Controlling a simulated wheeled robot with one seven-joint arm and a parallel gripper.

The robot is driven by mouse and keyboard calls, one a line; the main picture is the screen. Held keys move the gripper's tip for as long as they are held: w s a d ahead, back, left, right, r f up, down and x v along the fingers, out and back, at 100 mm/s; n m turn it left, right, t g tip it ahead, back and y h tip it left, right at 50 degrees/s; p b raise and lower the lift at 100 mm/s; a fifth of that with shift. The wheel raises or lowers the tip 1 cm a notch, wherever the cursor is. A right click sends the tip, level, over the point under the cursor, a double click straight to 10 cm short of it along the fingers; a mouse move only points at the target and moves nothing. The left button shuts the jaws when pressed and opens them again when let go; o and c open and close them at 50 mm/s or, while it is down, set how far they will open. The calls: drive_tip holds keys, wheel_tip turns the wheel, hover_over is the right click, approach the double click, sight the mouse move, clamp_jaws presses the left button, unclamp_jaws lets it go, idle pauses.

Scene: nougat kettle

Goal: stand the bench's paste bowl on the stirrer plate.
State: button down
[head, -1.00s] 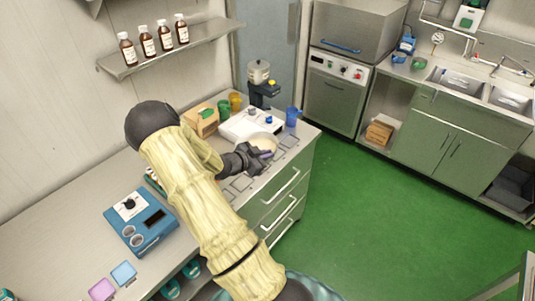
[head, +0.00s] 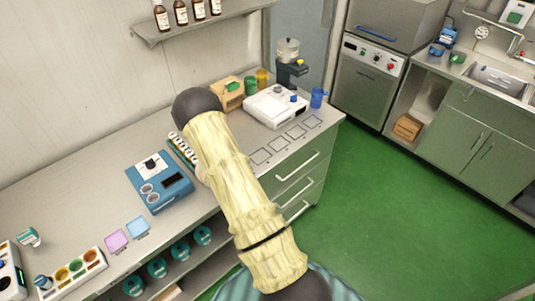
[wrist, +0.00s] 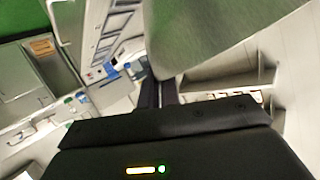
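The paste bowl is hidden from the head view behind my arm. In the wrist view its smooth grey-green wall (wrist: 205,40) fills the upper middle, close to the camera, and meets my fingers. My gripper (wrist: 160,92) appears shut on it, though the contact is partly hidden. What looks like the stirrer plate is the blue unit (head: 176,193) on the bench, left of my arm. It has a pale square top, two round dials and a dark display. A small dark object sits on its top.
A rack of vials (head: 183,150) stands right behind the blue unit. A white device (head: 262,112), a wooden box (head: 227,93) and cups stand at the bench's far end. Pink (head: 116,240) and blue (head: 137,227) squares lie in front. Bottles stand on the wall shelf (head: 190,29).

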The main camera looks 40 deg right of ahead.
drive_tip(key=a+f+n+t+y+b, duration=0.1)
drive_tip(key=a+n+y, duration=0.5)
drive_tip(key=a, duration=1.1)
wheel_tip(320, 180, down, 2)
drive_tip(key=shift+s+a+f+n+t+y, duration=0.2)
drive_tip(key=shift+s+a+n+t+y, duration=0.15)
drive_tip(key=shift+t+y, duration=0.3)
